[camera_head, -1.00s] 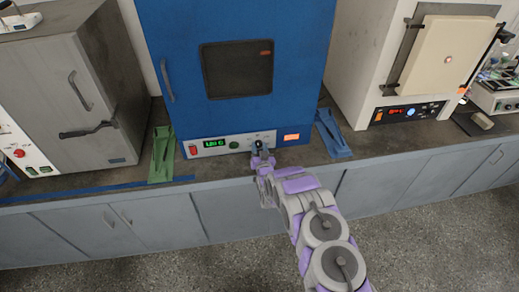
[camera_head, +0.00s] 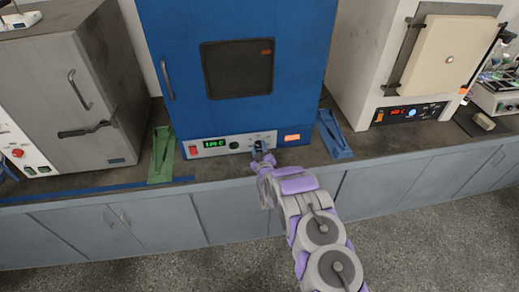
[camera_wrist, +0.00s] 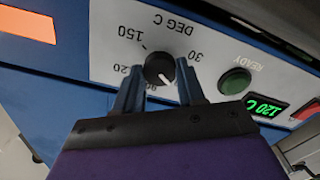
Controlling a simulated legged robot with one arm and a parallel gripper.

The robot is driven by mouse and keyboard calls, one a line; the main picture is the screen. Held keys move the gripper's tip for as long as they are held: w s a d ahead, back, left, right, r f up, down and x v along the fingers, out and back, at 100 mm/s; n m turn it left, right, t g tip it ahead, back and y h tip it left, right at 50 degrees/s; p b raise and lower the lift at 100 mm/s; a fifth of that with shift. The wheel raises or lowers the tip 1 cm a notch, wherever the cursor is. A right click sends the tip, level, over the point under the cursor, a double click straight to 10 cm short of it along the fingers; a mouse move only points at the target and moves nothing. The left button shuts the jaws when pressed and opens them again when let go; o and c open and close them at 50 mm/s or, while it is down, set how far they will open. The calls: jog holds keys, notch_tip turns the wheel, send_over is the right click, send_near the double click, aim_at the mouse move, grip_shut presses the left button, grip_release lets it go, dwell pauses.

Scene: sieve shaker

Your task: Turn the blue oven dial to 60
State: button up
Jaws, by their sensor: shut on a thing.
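The blue oven (camera_head: 237,115) stands at the middle of the bench. Its dial (camera_wrist: 157,66) is a round black knob with a white pointer line, on the pale lower panel. The wrist view shows the panel upside down; the pointer slants toward the lower right there. Readable marks around it include 150 and 30; others are partly hidden by the fingers. My gripper (camera_wrist: 160,74) has one blue-grey finger on each side of the knob and is shut on it. The green display (camera_wrist: 265,107) reads 120 C. In the head view my gripper (camera_head: 259,151) hides most of the dial.
A green button (camera_wrist: 235,81) marked READY sits beside the dial. A green tool (camera_head: 161,155) and a blue tool (camera_head: 333,136) lie on either side of the oven.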

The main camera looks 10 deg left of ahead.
jog(key=shift+s+f, duration=0.25)
jog(key=shift+f, duration=0.35)
jog(key=o, duration=0.6)
jog(key=shift+o, duration=1)
jog(key=shift+w, duration=0.15)
jog(key=shift+o, duration=1.3)
jog(key=shift+w+r, duration=0.1)
jog(key=shift+r, duration=0.25)
jog(key=p+v, duration=0.2)
jog(key=v, duration=1.5)
jog(key=shift+s, duration=0.25)
